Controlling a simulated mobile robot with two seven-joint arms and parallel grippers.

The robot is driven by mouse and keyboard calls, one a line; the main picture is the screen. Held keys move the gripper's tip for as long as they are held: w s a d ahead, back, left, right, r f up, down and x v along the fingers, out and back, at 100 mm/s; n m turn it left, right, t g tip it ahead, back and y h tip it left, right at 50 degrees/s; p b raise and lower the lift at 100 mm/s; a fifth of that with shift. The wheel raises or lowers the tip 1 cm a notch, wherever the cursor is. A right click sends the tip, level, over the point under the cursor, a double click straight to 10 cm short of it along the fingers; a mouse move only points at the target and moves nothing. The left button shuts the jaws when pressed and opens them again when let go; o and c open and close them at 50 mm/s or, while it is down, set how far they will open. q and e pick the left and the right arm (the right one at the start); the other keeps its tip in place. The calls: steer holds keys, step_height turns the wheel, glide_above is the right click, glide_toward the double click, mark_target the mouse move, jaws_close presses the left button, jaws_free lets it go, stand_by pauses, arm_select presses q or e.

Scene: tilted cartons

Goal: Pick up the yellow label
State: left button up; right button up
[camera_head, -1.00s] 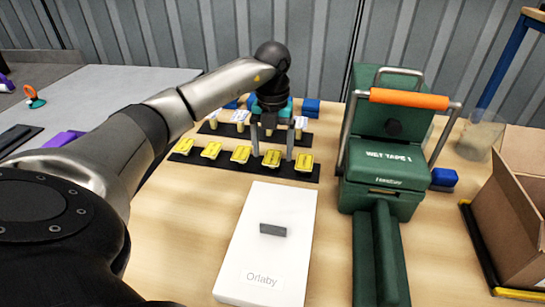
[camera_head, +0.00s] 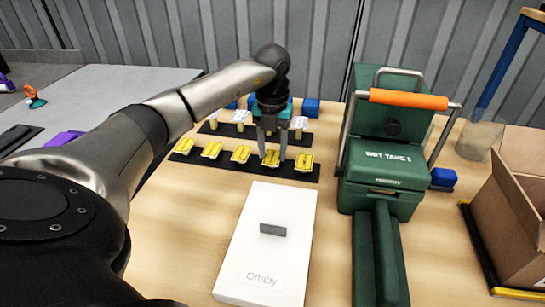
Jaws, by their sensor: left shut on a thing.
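Several yellow labels lie in a row on a black strip (camera_head: 314,178) on the wooden table. My left gripper (camera_head: 272,155) points down over the row. Its fingers are closed in on one yellow label (camera_head: 271,160), second from the right, and it is shut on that label. The label still appears at the level of the strip. Another yellow label (camera_head: 304,164) lies just right of the gripper, and one more (camera_head: 241,154) lies just left. My right gripper is not in view.
A second black strip (camera_head: 222,129) with white-topped yellow pieces lies behind. A white box (camera_head: 265,205) marked "Ortaby" is in front. A green tape machine (camera_head: 385,170) with an orange handle stands right, beside an open cardboard box (camera_head: 515,225). Blue blocks (camera_head: 311,106) sit at the back.

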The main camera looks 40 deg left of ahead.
arm_select(q)
steer(key=shift+c, duration=1.2)
